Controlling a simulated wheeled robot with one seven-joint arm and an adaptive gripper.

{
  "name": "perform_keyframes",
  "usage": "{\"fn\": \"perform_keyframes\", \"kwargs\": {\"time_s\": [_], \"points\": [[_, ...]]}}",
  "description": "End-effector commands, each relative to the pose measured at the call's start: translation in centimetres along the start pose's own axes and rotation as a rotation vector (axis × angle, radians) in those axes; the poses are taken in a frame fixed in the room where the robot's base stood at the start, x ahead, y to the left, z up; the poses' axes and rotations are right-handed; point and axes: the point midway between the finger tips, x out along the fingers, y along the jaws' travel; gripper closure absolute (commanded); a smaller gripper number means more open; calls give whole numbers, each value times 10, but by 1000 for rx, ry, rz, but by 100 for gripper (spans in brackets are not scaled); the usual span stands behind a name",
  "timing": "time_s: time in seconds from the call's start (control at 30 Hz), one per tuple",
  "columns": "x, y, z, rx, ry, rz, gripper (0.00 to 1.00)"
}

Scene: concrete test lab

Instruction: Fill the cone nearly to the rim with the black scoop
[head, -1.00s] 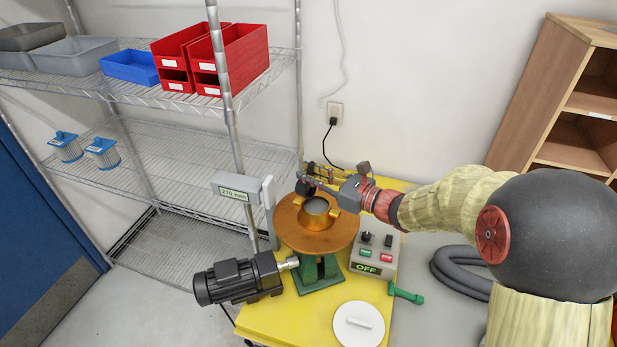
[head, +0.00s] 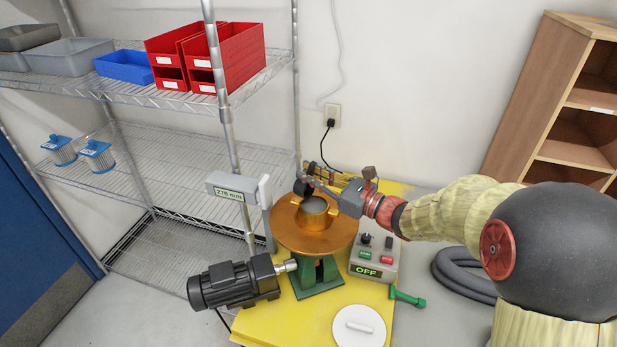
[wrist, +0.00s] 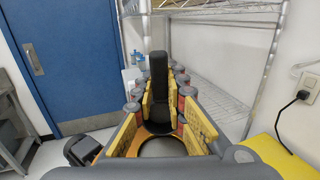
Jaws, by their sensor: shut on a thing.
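The brass cone (head: 313,219) stands upright on the round copper-coloured table plate (head: 342,236) in the head view. Grey material shows inside it, but its exact level is hard to tell. My gripper (head: 318,182) is just behind and above the cone's rim, reaching in from the right. It is shut on the black scoop (head: 302,188), whose dark end is beside the cone's back left rim. In the wrist view the black scoop (wrist: 158,82) stands between my yellow-padded fingers. Whether the scoop holds any material is hidden.
A control box (head: 374,259) reading OFF, a white lid (head: 359,327) and a green handle (head: 407,297) lie at the right and front of the yellow bench (head: 285,322). A black motor (head: 233,284) and a display post (head: 237,190) stand to the left.

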Motion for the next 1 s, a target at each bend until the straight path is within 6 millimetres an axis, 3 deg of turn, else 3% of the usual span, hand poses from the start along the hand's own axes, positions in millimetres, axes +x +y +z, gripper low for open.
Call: {"fn": "perform_keyframes", "kwargs": {"time_s": [1.0], "points": [[-9,0,-4,0,-112,0,100]]}}
